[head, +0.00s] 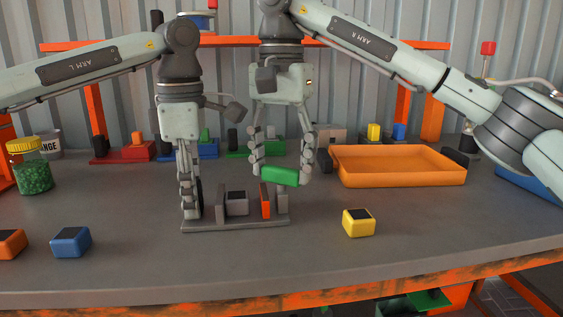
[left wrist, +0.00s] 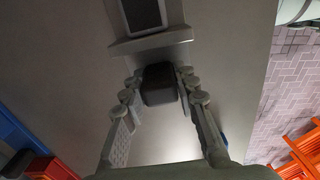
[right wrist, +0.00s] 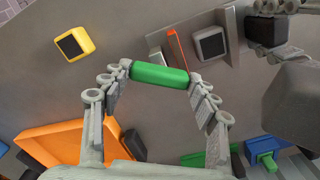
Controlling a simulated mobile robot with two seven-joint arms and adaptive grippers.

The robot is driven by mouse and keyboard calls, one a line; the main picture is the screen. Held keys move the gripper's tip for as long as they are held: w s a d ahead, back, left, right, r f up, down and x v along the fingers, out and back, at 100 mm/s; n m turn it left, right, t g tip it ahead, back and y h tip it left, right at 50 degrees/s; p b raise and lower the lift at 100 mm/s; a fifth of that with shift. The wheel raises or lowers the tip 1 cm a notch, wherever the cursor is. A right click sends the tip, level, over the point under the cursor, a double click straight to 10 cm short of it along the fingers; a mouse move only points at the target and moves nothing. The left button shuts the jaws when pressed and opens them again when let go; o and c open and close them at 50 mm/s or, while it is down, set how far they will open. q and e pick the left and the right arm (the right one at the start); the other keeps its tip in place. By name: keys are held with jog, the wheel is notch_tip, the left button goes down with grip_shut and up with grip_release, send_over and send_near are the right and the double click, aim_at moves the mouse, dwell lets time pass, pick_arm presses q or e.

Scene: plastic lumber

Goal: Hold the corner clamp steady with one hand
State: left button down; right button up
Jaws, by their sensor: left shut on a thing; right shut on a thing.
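The corner clamp (head: 235,224) is a grey base with upright plates, standing on the table; it also shows in the right wrist view (right wrist: 233,35). It holds a grey block with a dark top (head: 236,203) and an upright orange piece (head: 265,201). My left gripper (head: 191,212) points down at the clamp's left end. In the left wrist view its fingers are shut around a black block (left wrist: 159,84) beside the clamp. My right gripper (head: 282,176) is shut on a green bar (right wrist: 160,75), held above the clamp's right part.
A yellow block (head: 358,223) lies right of the clamp; blue (head: 70,242) and orange (head: 10,243) blocks lie at left. An orange tray (head: 400,179) stands at back right, a jar of green bits (head: 33,175) at left. The front middle table is clear.

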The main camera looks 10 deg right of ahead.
aim_at(281, 167)
jog(key=shift+n, duration=0.9)
jog(key=o, duration=1.2)
jog(key=shift+c, duration=0.2)
jog(key=shift+r, duration=0.1)
notch_tip(281, 167, up, 12)
